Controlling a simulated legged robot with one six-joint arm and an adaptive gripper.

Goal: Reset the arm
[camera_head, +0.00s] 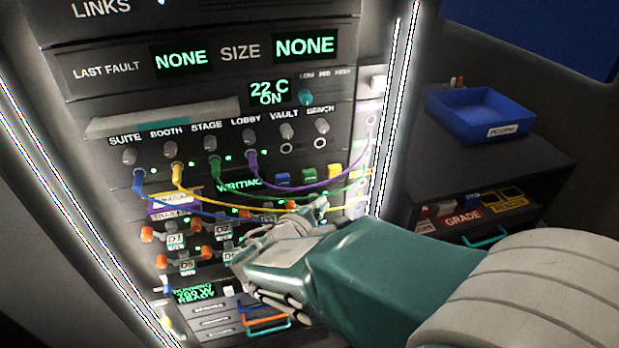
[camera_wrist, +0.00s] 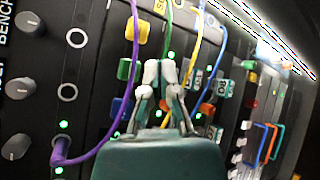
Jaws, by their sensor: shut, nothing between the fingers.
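My arm (camera_head: 390,265) reaches in from the right, in front of the lower part of the panel. My gripper (camera_head: 318,210) is close to the panel face, below the hanging cables. In the wrist view my gripper (camera_wrist: 159,70) is shut and empty, its two fingertips side by side. Purple (camera_head: 300,188), green (camera_head: 290,199), yellow (camera_head: 225,205) and blue (camera_head: 175,206) cables hang across the panel. The yellow cable (camera_wrist: 196,55) and green cable (camera_wrist: 166,35) pass close to the fingers in the wrist view. I cannot tell whether they touch. My arm hides part of the lower panel.
Knobs and orange-ended switches (camera_head: 147,235) stick out around my gripper. Coloured handles (camera_head: 265,322) are below it. At the right, a blue tray (camera_head: 478,112) stands on a dark cabinet (camera_head: 530,160). The space between panel and cabinet looks open.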

